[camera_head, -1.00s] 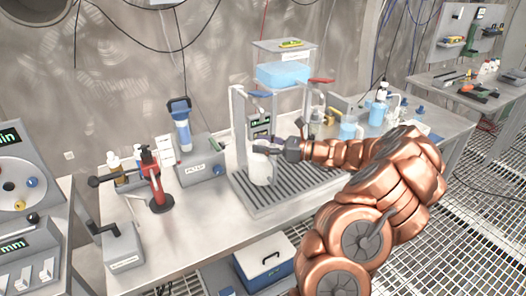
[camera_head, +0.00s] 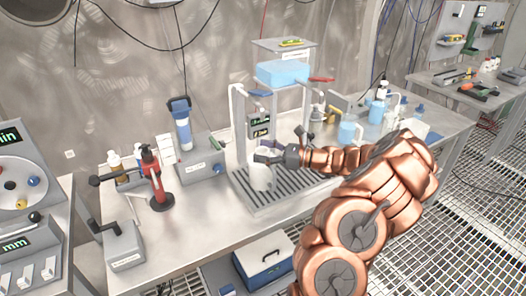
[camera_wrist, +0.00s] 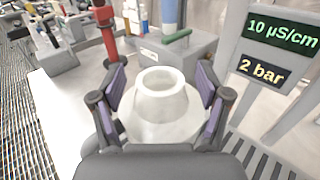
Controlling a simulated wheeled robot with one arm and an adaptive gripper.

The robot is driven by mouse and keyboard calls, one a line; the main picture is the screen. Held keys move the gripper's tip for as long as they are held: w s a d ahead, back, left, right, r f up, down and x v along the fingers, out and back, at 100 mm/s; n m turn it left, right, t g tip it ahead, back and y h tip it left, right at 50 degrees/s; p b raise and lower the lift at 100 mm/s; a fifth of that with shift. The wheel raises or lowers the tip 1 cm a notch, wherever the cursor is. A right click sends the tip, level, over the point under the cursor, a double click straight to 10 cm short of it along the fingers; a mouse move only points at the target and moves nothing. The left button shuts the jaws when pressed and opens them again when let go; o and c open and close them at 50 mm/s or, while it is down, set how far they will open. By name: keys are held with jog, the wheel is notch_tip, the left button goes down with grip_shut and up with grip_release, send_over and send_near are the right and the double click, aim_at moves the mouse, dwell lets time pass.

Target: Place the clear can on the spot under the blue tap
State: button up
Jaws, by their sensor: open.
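The clear can (camera_head: 262,179), pale and translucent, is upright at the left part of the slatted drip tray (camera_head: 285,193), below the blue tap (camera_head: 258,94). Its open round top (camera_wrist: 161,79) faces the wrist camera. My gripper (camera_head: 264,154) is at the can's upper part. In the wrist view the two purple-padded fingers (camera_wrist: 160,95) are spread on either side of the can, with gaps visible. The spot under the tap is hidden by the can, and I cannot tell its exact alignment.
A stand with a blue-water tank (camera_head: 283,73) and a red tap (camera_head: 322,79) rises behind. A meter display (camera_wrist: 280,50) is close on the right in the wrist view. A red lever press (camera_head: 158,185) and filter box (camera_head: 203,168) stand left. Bottles and a jug (camera_head: 350,130) are right.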

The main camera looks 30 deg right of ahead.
jog(key=shift+r, duration=0.1)
jog(key=b+v, duration=0.2)
jog(key=v, duration=1)
jog(key=a+r+n+g+y, duration=0.1)
jog(key=a+r+n+g, duration=0.25)
jog(key=a, duration=0.65)
jog(key=a+r+n+g+y, duration=0.15)
jog(key=a+n+g, duration=0.3)
jog(key=a, duration=0.45)
jog(key=s+a+n+g+h, duration=0.1)
jog(key=s+a+n+g, duration=0.25)
jog(key=a, duration=0.35)
jog(key=s+a+n+g+h, duration=0.1)
jog(key=s+a+n+g, duration=0.1)
jog(key=a+n, duration=0.3)
jog(key=s+a+f+n+g+h, duration=0.25)
jog(key=s+a+n+h, duration=0.35)
jog(key=s, duration=0.6)
jog(key=s+d+f+n+h, duration=0.1)
jog(key=s+d+n+h, duration=0.1)
jog(key=s, duration=0.3)
jog(key=s+d+f+n+h, duration=0.2)
jog(key=s+d+n+h, duration=0.1)
jog(key=s, duration=0.3)
jog(key=shift+s+t+h, duration=0.15)
jog(key=shift+t+h, duration=0.15)
jog(key=shift+h, duration=0.35)
